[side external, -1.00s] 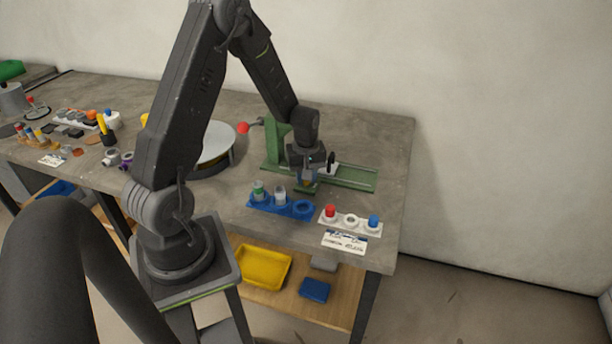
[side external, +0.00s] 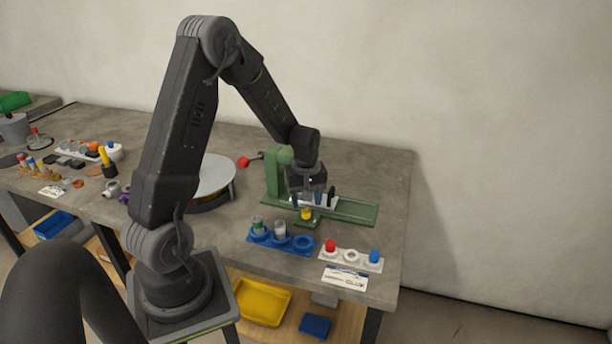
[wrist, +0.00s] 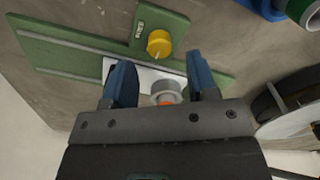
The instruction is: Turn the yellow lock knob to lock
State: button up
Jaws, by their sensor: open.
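The yellow lock knob (wrist: 159,43) sits on a green tab of the green frame jig (wrist: 60,55), with a pale mark on its face. In the side view the knob (side external: 306,214) shows just below my gripper (side external: 308,200). In the wrist view my gripper (wrist: 160,82) is open, its two blue fingers apart. A white block (wrist: 140,76) with a grey ring (wrist: 166,90) and an orange centre lies between and below the fingers. The knob is beyond the fingertips, not between them. A small label beside the knob is too small to read.
A blue holder (side external: 280,240) with vials and a white holder (side external: 350,259) with red and blue caps stand in front of the jig. A red-tipped lever (side external: 244,162) sticks out left of the jig, near a round turntable (side external: 214,175).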

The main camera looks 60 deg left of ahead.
aim_at(306, 210)
notch_tip(306, 210, up, 10)
dwell(0.3)
jog(key=shift+f, duration=0.1)
jog(key=s+d+r+m+t, duration=0.3)
jog(key=s+d+r+m, duration=0.2)
jog(key=d+r+m, duration=0.6)
jog(key=s+d+r+m+t, duration=0.1)
jog(key=s+d+m, duration=0.3)
jog(key=s+d, duration=0.5)
jog(key=shift+s+d+t, duration=0.15)
jog(key=shift+d+t, duration=0.3)
jog(key=shift+t, duration=0.35)
jog(key=shift+r, duration=0.15)
jog(key=shift+c, duration=0.4)
